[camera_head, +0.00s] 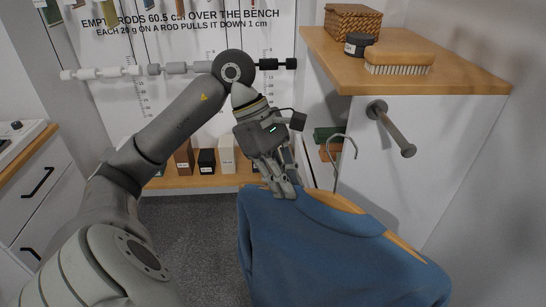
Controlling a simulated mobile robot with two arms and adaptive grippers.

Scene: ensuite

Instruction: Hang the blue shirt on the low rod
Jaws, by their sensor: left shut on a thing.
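The blue shirt (325,250) hangs on a wooden hanger (335,201) with a metal hook (341,146) that points up and is free of any rod. My left gripper (284,188) is shut on the shirt and hanger at the shoulder left of the hook. It holds the shirt at the lower right of the view. A short grey rod (392,128) sticks out from the white panel under the shelf, to the right of and above the hook, apart from it. White, grey and black rods (180,69) lie in a row at the back, partly behind my arm. My right gripper is out of view.
A wooden shelf (470,77) at the upper right bears a wicker box (352,22), a dark round tin (358,44) and a brush (398,60). Small blocks (226,155) stand on a low bench. A drawer cabinet (38,185) is at the left.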

